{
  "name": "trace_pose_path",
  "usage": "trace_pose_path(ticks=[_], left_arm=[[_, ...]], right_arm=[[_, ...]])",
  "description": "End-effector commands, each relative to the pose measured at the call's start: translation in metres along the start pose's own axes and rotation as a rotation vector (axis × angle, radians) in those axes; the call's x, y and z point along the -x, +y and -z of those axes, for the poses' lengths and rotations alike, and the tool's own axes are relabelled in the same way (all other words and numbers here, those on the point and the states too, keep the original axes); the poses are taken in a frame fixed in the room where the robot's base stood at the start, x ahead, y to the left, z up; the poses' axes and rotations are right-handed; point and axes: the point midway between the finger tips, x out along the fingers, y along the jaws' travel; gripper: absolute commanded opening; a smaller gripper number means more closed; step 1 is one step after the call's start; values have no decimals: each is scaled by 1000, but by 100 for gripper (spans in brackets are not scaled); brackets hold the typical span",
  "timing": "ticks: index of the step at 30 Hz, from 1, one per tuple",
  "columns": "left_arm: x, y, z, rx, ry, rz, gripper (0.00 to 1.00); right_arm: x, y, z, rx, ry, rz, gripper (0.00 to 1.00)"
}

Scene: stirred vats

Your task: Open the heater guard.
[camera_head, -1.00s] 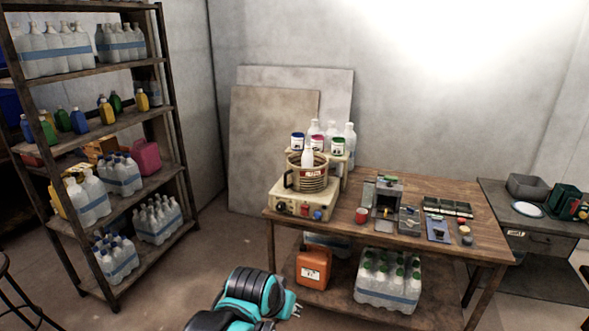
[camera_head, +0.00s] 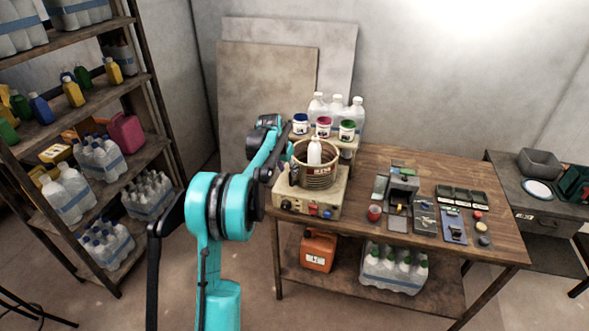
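The heater (camera_head: 309,198) is a cream box with red and blue controls on its front, at the left end of the wooden table. A round brown ringed guard (camera_head: 318,178) stands on it around a white bottle (camera_head: 314,152). My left arm reaches up from the bottom, and its black gripper (camera_head: 277,162) is at the left side of the guard. The guard's left side is partly hidden behind it. I cannot tell whether the fingers touch the guard or how far apart they are. My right gripper is not in view.
Jars with coloured labels (camera_head: 323,127) and clear bottles (camera_head: 357,112) stand behind the heater. Small devices and a red container (camera_head: 374,213) are to its right on the table (camera_head: 430,171). A loaded shelf (camera_head: 155,151) stands at the left.

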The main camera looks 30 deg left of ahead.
Motion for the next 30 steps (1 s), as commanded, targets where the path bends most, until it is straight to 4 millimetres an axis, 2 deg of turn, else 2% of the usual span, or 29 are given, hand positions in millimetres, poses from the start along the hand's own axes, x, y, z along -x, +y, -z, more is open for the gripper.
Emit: trace_pose_path(ticks=[12, 17, 25, 29, 30], left_arm=[[-64, 0, 0, 1, 1, 0, 34], [-74, 0, 0, 1, 1, 0, 34], [-75, 0, 0, 1, 1, 1, 34], [-75, 0, 0, 1, 1, 0, 0], [-75, 0, 0, 1, 1, 0, 0]], right_arm=[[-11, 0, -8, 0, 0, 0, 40], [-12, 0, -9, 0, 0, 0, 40], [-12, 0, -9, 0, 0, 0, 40], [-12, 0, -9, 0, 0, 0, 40], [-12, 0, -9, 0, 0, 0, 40]])
